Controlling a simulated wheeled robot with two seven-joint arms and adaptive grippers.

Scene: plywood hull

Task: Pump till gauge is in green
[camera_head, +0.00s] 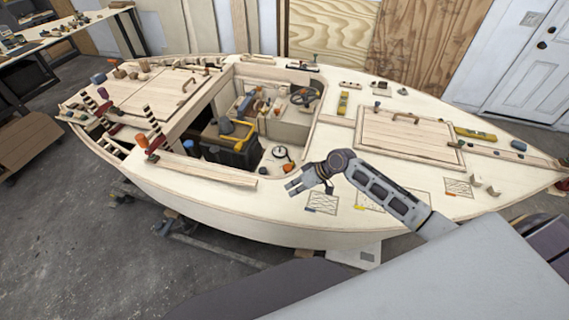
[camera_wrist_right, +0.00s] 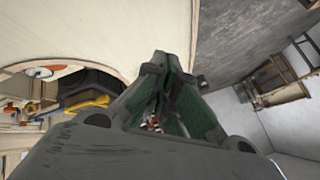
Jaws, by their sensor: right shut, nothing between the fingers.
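A small round white gauge (camera_head: 279,152) sits in the front right corner of the cockpit. Its needle and any green zone are too small to read. A white and orange rounded edge (camera_wrist_right: 40,70) shows at the left of the right wrist view and may be the same gauge. No pump can be made out for certain; a yellow handle-like bar (camera_head: 240,128) stands over a dark box in the cockpit. My right gripper (camera_head: 291,186) is shut and empty over the near side deck, just right of and nearer than the gauge, apart from it. My left gripper is out of view.
The plywood hull (camera_head: 250,222) fills the middle. A dark box (camera_head: 228,150) is in the cockpit. A red-handled clamp (camera_head: 146,142) stands on the near left edge. A hatch (camera_head: 400,132) with a handle lies to the right. The side deck around my gripper is largely clear.

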